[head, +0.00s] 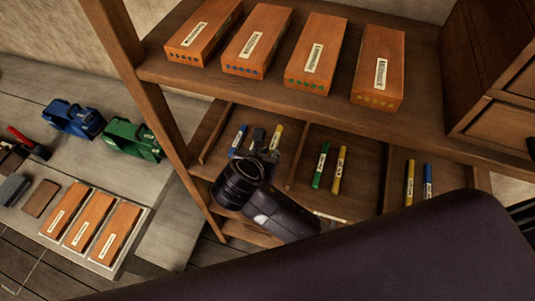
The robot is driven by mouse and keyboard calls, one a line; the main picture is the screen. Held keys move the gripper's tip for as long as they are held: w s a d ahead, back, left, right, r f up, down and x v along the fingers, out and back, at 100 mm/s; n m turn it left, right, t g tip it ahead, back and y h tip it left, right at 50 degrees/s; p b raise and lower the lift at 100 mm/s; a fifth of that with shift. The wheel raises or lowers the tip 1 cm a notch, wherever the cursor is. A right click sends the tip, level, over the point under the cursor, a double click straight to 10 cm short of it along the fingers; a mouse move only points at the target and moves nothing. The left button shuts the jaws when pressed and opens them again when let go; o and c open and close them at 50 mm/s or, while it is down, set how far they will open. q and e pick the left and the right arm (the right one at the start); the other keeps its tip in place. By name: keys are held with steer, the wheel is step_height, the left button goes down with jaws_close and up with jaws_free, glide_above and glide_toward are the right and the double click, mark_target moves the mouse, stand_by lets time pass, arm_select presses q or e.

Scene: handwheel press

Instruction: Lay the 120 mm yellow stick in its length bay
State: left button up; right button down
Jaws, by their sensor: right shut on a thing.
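My right gripper (264,146) reaches into the left bay of the lower shelf (367,154). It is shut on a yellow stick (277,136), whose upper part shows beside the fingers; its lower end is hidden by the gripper. I cannot tell whether this stick touches the shelf. A blue stick (238,140) lies to its left in the same bay. The middle bay holds a green stick (320,166) and a yellow stick (339,170). The right bay holds a yellow stick (409,183) and a blue stick (428,181). Stick lengths are too small to read. My left gripper is not in view.
Thin dividers (297,157) separate the bays. Several orange boxes (313,52) stand on the upper shelf (420,85), above the bays. A wooden post (150,98) rises at left. The left bench carries blue (73,119) and green (133,139) devices and a tray of orange blocks (90,223).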

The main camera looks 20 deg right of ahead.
steer(key=shift+d+f, duration=0.1)
steer(key=shift+f, duration=0.35)
steer(key=f, duration=0.4)
steer(key=shift+w+d+p, duration=0.15)
steer(key=shift+w+p, duration=0.1)
steer(key=shift+p, duration=0.1)
steer(key=shift+f, duration=0.15)
steer(key=c, duration=1.9)
jaws_free()
steer(key=shift+c, duration=0.2)
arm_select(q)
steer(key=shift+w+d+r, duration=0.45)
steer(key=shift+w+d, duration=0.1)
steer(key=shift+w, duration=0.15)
arm_select(e)
steer(key=shift+s+a+r, duration=0.15)
steer(key=shift+a+r, duration=0.05)
steer(key=shift+r, duration=0.1)
arm_select(q)
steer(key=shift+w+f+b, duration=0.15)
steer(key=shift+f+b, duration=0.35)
steer(key=shift+b, duration=0.05)
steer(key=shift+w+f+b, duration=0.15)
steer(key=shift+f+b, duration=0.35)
steer(key=shift+b, duration=0.05)
arm_select(e)
steer(key=v, duration=1.1)
steer(key=shift+s+r, duration=0.2)
